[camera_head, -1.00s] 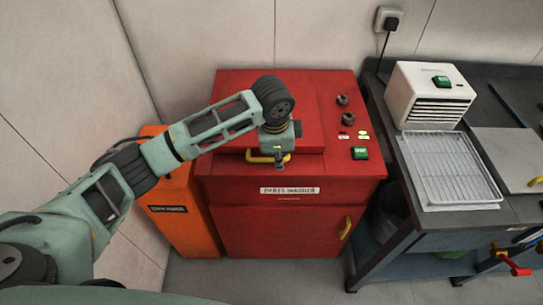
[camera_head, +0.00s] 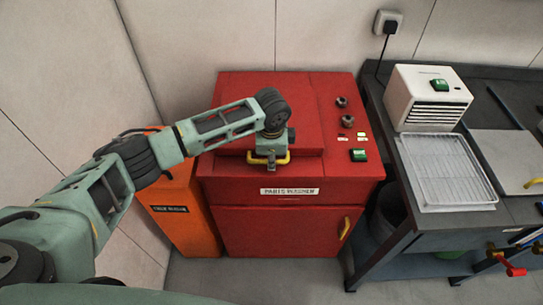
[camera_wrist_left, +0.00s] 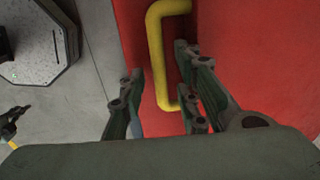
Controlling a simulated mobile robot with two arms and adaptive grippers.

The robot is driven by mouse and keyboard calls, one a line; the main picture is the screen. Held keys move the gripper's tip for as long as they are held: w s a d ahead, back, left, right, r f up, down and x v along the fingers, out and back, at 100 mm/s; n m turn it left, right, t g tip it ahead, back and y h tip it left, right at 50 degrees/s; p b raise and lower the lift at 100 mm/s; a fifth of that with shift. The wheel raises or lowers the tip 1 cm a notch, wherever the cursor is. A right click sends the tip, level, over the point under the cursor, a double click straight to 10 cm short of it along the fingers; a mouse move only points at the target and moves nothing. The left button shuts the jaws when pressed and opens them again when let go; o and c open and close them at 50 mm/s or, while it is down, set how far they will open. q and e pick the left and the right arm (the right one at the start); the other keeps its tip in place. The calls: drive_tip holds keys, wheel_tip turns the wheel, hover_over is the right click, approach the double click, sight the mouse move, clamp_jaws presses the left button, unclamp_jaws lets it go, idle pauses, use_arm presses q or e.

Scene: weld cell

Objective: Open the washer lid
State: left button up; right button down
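The red parts washer (camera_head: 280,232) stands against the wall in the head view. Its lid (camera_head: 302,112) is closed on top. A yellow bar handle (camera_head: 284,159) sits at the lid's front edge; it also shows in the left wrist view (camera_wrist_left: 157,55). My left gripper (camera_head: 271,166) is at this handle, pointing down, and hides its middle. In the left wrist view my left gripper (camera_wrist_left: 158,80) has its fingers apart, with the yellow bar between them. I cannot tell whether a finger touches it. My right gripper is not in view.
An orange cabinet (camera_head: 184,229) stands left of the washer. Right of it is a dark bench (camera_head: 510,210) with a white vented box (camera_head: 410,100) and a wire rack (camera_head: 449,170). Knobs (camera_head: 342,102) and a green switch (camera_head: 358,155) sit on the washer's top right.

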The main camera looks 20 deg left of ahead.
use_arm(q)
drive_tip(key=shift+c, duration=0.2)
clamp_jaws()
idle(0.4)
